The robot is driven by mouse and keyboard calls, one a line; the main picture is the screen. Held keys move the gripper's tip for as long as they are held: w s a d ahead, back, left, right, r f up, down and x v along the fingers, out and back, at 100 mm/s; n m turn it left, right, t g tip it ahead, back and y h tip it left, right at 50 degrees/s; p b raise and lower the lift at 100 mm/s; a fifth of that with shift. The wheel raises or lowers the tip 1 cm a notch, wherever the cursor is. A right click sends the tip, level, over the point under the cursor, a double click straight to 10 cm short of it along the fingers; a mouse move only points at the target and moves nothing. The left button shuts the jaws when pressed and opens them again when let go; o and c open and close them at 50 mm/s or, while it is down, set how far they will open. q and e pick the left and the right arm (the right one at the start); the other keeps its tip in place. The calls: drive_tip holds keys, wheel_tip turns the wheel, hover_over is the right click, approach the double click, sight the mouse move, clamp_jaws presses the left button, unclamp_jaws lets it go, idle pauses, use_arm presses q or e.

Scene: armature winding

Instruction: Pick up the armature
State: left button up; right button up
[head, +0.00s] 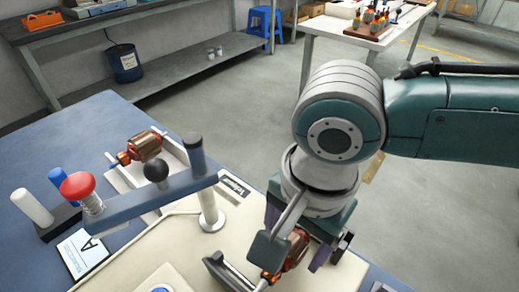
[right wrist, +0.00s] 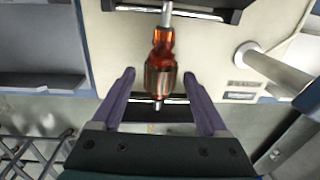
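One armature, with copper-coloured windings and a metal shaft, is under my right gripper (head: 297,236) in the head view (head: 296,251). In the right wrist view this armature (right wrist: 159,72) lies lengthwise, its upper shaft end at a dark block (right wrist: 190,10). My right gripper's two purple fingers are spread on either side of it, with visible gaps. The gripper is open and empty. A second armature (head: 145,146) rests in a pale tray (head: 173,150) at the left of the head view. My left gripper is not in view.
A grey-blue lever arm (head: 130,203) with red (head: 77,186) and black (head: 155,167) knobs crosses the cream board (head: 150,244), near an upright post (head: 209,205). White (head: 31,207) and blue (head: 57,178) pegs stand left. The blue table (head: 85,128) is clear at its far left.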

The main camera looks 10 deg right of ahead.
clamp_jaws()
idle(0.4)
